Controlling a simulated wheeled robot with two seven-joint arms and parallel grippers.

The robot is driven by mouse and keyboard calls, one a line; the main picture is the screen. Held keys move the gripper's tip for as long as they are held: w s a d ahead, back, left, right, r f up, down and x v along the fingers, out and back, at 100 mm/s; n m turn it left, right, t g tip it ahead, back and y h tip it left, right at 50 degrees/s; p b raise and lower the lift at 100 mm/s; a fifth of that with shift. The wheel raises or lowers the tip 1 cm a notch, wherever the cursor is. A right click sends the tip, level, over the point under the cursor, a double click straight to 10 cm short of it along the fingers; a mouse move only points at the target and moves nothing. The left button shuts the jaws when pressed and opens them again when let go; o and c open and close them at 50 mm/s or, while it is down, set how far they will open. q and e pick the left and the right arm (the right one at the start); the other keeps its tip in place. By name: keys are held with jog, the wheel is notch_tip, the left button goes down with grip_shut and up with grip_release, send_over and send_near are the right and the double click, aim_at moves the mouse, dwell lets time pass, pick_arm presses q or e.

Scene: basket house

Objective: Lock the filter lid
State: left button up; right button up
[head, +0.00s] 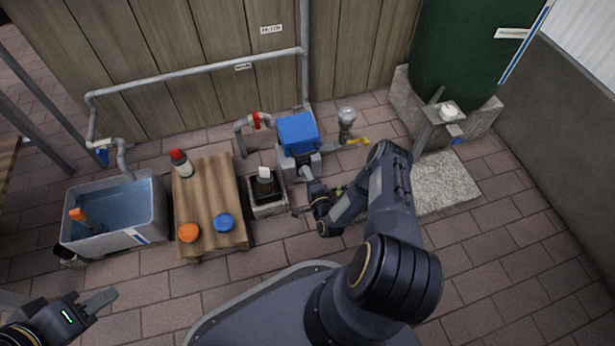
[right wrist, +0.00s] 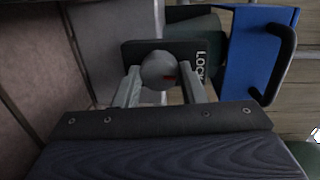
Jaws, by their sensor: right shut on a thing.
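The filter housing is a grey unit with a blue lid (head: 298,132) by the wooden wall; the lid looks lowered onto it. In the right wrist view the blue lid (right wrist: 262,50) with its dark handle is at the upper right. A round grey knob (right wrist: 157,68) with a small red mark stands before a dark plate (right wrist: 205,48) lettered LOCK. My right gripper (right wrist: 160,88) is shut on the knob, one finger on each side; in the head view it is at the housing's front (head: 309,184), partly hidden by my arm. My left gripper (head: 98,300) is low at the left, away from the filter.
A wooden table (head: 208,200) with a red-capped bottle (head: 181,163), an orange disc (head: 189,232) and a blue disc (head: 224,222) stands left of the filter. A water basin (head: 150,205) is further left. A green tank (head: 465,50) stands at the right. Open paving lies at the lower right.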

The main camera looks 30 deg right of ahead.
jog(key=shift+n, duration=0.6)
jog(key=o, duration=1)
jog(key=shift+s, duration=0.1)
jog(key=s+a+p, duration=0.1)
jog(key=s+p, duration=0.2)
jog(key=s, duration=0.4)
jog(key=shift+s+a+r, duration=0.2)
jog(key=shift+s+r, duration=0.1)
jog(key=shift+r, duration=0.05)
